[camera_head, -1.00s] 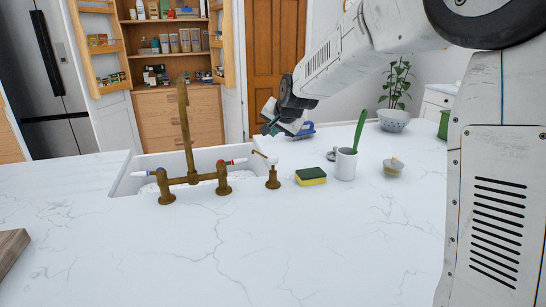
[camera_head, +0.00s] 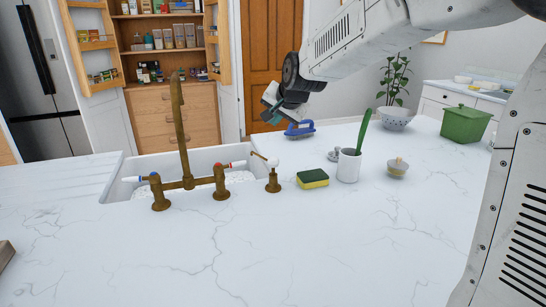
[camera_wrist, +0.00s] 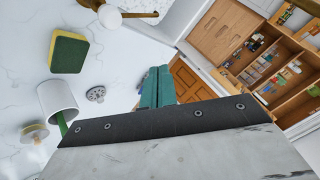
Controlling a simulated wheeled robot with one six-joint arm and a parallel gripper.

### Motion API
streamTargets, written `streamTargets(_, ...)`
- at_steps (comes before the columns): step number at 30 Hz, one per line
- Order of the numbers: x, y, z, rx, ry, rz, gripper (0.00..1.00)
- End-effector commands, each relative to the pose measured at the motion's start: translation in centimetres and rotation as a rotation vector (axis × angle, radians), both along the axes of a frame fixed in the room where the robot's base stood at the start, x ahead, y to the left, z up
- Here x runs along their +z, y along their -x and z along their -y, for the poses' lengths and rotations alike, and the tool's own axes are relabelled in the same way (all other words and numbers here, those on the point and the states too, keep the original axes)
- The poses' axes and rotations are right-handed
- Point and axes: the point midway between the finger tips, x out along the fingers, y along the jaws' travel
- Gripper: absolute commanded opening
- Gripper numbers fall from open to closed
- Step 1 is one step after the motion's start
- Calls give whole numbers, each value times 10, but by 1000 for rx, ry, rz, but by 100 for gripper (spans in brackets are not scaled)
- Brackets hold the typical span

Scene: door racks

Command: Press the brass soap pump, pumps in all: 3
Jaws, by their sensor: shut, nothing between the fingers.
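The brass soap pump (camera_head: 273,182) stands on the white counter just right of the sink, with a white ball-like top and a thin spout pointing up to the left.
A brass faucet (camera_head: 183,150) with two handles stands left of the pump at the sink (camera_head: 115,190).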

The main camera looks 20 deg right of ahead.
Motion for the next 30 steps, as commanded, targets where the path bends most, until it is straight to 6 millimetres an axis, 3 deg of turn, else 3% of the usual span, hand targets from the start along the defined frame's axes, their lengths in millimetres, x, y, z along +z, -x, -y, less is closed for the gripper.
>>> streamTargets(8,-6,0,-2,3,0,-1,0)
streamTargets(21,-64,0,1,-1,0,-3,0)
streamTargets(30,-86,-1,0,0,0,0,0)
